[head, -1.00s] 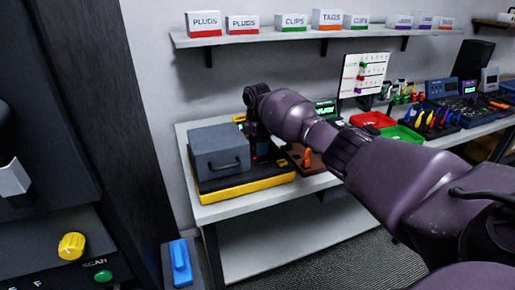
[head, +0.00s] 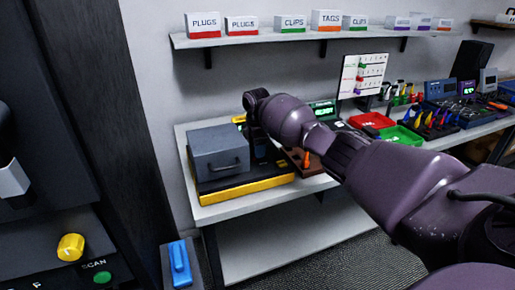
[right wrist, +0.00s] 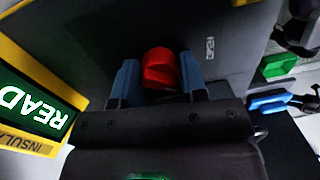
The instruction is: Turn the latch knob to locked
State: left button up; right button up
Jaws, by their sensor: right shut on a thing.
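The latch knob (right wrist: 160,68) is red and round and shows in the right wrist view, on a dark grey panel. My right gripper (right wrist: 158,75) has its blue fingers on both sides of the knob and is shut on it. In the head view my right gripper (head: 261,148) points down beside the grey box (head: 218,150), which has a dark handle and sits on a black and yellow base (head: 245,190). The knob is hidden there behind my gripper. The knob's pointer and any locked mark cannot be made out. My left gripper is not in view.
A yellow-framed tester screen (right wrist: 35,110) is close to my right gripper. Red (head: 372,120) and green (head: 400,135) trays and tools stand farther right on the bench. A shelf (head: 320,36) with labelled boxes hangs above. The bench's front left (head: 215,211) is clear.

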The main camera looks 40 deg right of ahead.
jog(key=shift+r+m+p, duration=0.25)
jog(key=shift+m+p, duration=0.25)
jog(key=shift+m, duration=0.2)
jog(key=shift+r+m+p, duration=0.1)
jog(key=shift+m+p, duration=0.65)
jog(key=shift+m, duration=0.45)
jog(key=shift+m+p, duration=0.4)
jog(key=shift+m, duration=0.7)
jog(key=shift+m+p, duration=0.55)
jog(key=shift+m, duration=0.15)
jog(key=shift+d+f+m+p, duration=0.1)
jog(key=shift+f+m+p, duration=0.2)
jog(key=shift+m, duration=0.5)
jog(key=shift+r, duration=0.1)
